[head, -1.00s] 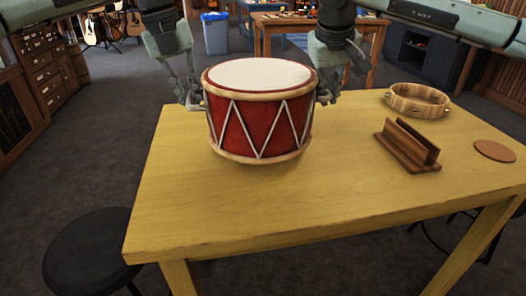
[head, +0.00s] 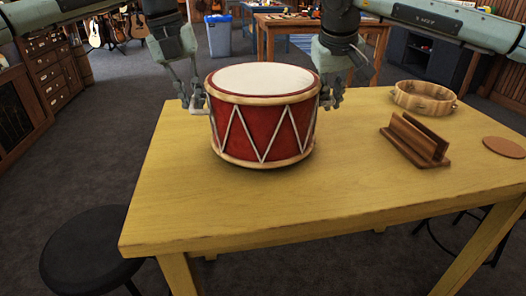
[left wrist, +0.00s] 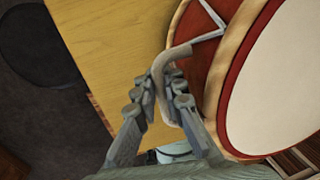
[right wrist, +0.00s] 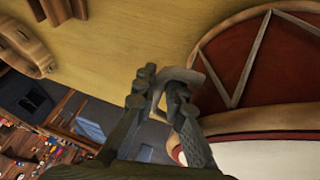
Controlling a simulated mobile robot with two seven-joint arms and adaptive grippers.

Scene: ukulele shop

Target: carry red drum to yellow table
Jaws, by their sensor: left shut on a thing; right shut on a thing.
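The red drum (head: 262,132), with a white top, cream rims and white zigzag cords, is upright over the left part of the yellow table (head: 260,205). I cannot tell whether its base touches the tabletop. My left gripper (head: 194,103) is shut on the grey handle (left wrist: 172,60) at the drum's left side. My right gripper (head: 330,97) is shut on the other handle (right wrist: 185,75) at the drum's right side. The drum also shows in the left wrist view (left wrist: 212,55) and the right wrist view (right wrist: 270,65).
A tambourine (head: 424,92), a wooden slotted stand (head: 415,142) and a brown coaster (head: 504,147) are on the table's right side. A black stool (head: 88,252) stands at the front left. The tabletop in front of the drum is clear.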

